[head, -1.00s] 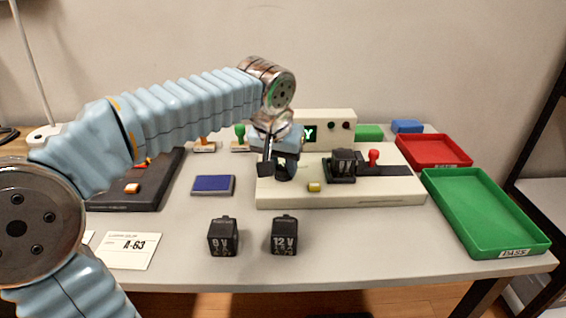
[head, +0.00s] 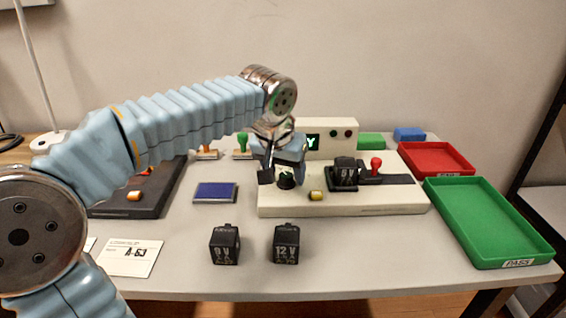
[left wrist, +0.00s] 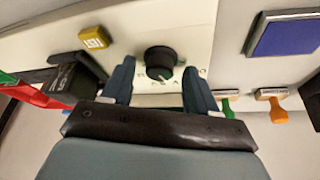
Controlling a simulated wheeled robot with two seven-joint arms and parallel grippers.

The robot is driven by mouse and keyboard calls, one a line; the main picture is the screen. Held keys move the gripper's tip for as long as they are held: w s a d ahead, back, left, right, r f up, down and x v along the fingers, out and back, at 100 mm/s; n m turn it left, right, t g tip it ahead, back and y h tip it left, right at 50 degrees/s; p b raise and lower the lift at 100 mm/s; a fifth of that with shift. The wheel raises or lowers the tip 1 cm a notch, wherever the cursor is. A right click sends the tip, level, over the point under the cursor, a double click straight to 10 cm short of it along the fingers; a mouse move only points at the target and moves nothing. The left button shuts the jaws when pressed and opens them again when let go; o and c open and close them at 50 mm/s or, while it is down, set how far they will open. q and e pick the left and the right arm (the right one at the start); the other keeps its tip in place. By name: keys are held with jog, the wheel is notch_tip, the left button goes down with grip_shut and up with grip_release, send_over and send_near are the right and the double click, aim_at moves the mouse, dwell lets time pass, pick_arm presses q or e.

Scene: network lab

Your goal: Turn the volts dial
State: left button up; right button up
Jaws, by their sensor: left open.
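The volts dial (head: 287,180) is a black round knob on the cream tester panel (head: 340,206). In the left wrist view the dial (left wrist: 160,58) sits between the fingertips, with markings around it on the panel. My left gripper (head: 284,173) is open over the dial, its fingers pointing down at the panel. In the left wrist view the gripper (left wrist: 158,72) shows one finger on each side of the knob, with gaps visible. I cannot tell exactly how deep the fingers reach. In the head view the gripper partly hides the dial. My right gripper is not in view.
A yellow button (head: 316,196) and a seated black adapter (head: 345,173) are right of the dial; a red-knobbed lever (head: 376,165) stands beyond. Two black adapters (head: 225,244) (head: 286,243) stand in front. A blue pad (head: 215,192) lies left. A green tray (head: 490,225) is right.

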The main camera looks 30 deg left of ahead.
pick_arm(q)
jog(key=p+v, duration=0.1)
jog(key=v, duration=1.2)
jog(key=shift+s+r, duration=0.15)
jog(key=shift+r, duration=0.2)
jog(key=shift+d, duration=0.1)
